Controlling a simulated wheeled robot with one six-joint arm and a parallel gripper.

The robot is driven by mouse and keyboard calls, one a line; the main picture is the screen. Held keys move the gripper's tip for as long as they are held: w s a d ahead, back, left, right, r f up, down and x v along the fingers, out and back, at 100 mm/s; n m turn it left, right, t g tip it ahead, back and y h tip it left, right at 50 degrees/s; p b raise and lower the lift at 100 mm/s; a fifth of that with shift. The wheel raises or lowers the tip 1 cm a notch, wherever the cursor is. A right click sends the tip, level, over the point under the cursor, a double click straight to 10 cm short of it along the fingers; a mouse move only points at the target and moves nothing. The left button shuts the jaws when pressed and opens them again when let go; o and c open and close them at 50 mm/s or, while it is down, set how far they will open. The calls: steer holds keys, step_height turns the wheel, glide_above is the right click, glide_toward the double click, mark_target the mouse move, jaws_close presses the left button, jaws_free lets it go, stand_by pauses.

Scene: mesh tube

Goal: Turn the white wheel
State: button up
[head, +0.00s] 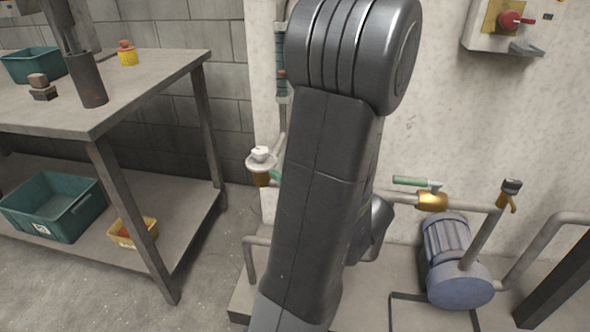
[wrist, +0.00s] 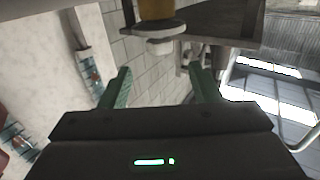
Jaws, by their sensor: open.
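The white wheel (head: 261,160) sits on top of a brass-coloured fitting (head: 261,179), just left of my arm in the head view. The wheel (wrist: 159,31) also shows at the top of the wrist view, which looks upside down, with the yellow-brown fitting above it. My gripper (wrist: 163,84) is open, its two green fingers spread with nothing between them. The wheel lies beyond the fingertips in the picture, and I see no contact. In the head view my arm hides most of the gripper; a small green part shows beside the fitting.
A metal workbench (head: 130,85) with teal and yellow bins stands at the left. A blue pump (head: 455,262), a green lever (head: 410,181) and pipes stand right of my arm. A red switch (head: 512,20) is on the wall. Grey floor is open between bench and pipework.

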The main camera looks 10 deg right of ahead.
mark_target(256, 149)
steer(key=shift+s+d, duration=0.3)
steer(key=shift+s, duration=0.1)
steer(key=shift+b+x, duration=1.7)
steer(key=shift+x, duration=4.95)
